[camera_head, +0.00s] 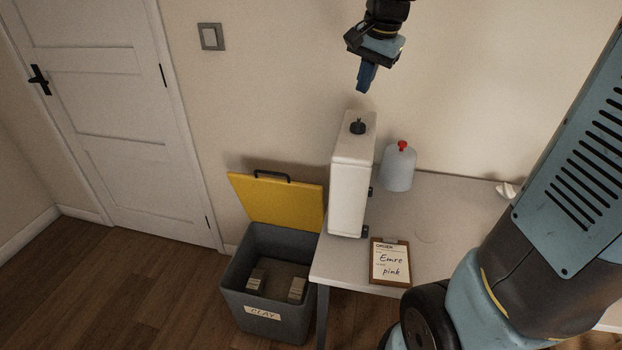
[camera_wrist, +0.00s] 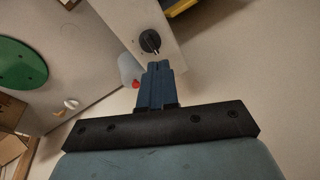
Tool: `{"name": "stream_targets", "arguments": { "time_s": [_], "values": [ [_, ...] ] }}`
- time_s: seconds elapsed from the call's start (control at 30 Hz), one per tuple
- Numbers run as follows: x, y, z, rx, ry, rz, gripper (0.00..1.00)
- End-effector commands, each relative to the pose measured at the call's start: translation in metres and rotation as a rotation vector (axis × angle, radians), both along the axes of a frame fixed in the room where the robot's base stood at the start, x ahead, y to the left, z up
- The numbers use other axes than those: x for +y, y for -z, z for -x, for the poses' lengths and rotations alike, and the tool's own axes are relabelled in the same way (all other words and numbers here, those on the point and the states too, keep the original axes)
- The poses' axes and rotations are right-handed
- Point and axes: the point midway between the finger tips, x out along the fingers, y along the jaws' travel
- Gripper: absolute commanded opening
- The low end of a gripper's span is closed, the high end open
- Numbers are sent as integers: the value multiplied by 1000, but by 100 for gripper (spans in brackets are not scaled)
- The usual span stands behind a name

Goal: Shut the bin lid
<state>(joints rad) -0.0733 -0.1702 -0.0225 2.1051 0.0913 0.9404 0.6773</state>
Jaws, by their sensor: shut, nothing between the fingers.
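The grey bin (camera_head: 262,318) labelled CLAY stands on the floor left of the table. Its yellow lid (camera_head: 276,203) is open, tilted up at the back of the bin towards the wall, with a dark handle (camera_head: 271,175) on its upper edge. Inside the bin are a few small blocks (camera_head: 297,289). My gripper (camera_head: 363,90) is shut and empty, pointing down above the white box-shaped unit, up and to the right of the lid. In the wrist view my gripper (camera_wrist: 157,65) shows its fingers together, and a bit of the yellow lid (camera_wrist: 181,7) is at the top edge.
The tall white unit (camera_head: 348,195) with a black knob stands at the table's left end, close beside the lid. On the table (camera_head: 440,225) are a grey jug (camera_head: 398,170) with a red cap and a clipboard (camera_head: 390,262). Floor left of the bin is clear.

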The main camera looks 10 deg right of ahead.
Motion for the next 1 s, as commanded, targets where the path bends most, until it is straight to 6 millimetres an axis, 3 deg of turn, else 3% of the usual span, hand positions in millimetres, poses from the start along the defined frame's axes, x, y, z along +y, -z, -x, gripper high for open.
{"name": "stream_targets", "arguments": {
  "time_s": [0.1, 0.37, 0.57, 0.8, 1.0],
  "values": [
    [11, 15, -37, 52, 98, -36, 0],
    [35, 56, -110, 158, 323, -99, 0],
    [52, 103, -159, 247, 508, -128, 0],
    [66, 178, -203, 370, 763, -125, 0],
    [70, 252, -224, 471, 997, -83, 0]
  ]
}}
